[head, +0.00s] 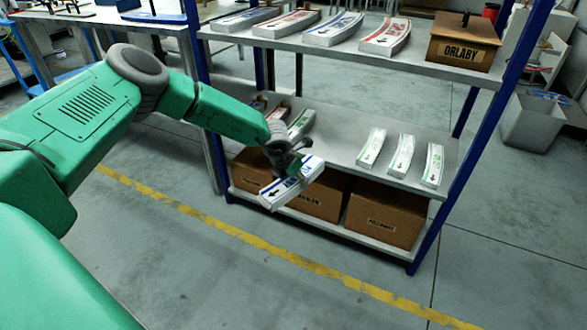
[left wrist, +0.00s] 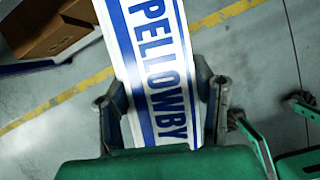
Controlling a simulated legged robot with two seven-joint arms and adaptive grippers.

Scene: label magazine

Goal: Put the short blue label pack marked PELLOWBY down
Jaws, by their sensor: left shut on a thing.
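The short blue label pack marked PELLOWBY (left wrist: 155,70) is white with blue stripes and blue lettering. My left gripper (left wrist: 162,110) is shut on it, with one finger on each long side. In the head view the pack (head: 292,186) is held tilted in my left gripper (head: 287,160), in front of the shelf's middle board and above the floor. The lettering is too small to read there. My right gripper does not show clearly in the head view.
The middle board (head: 335,150) carries several green-marked packs at its right and others behind my gripper; its centre is bare. Cardboard boxes (head: 385,217) stand below. The top board holds several packs and a brown ORLABY box (head: 463,42). A blue post (head: 440,205) bounds the right.

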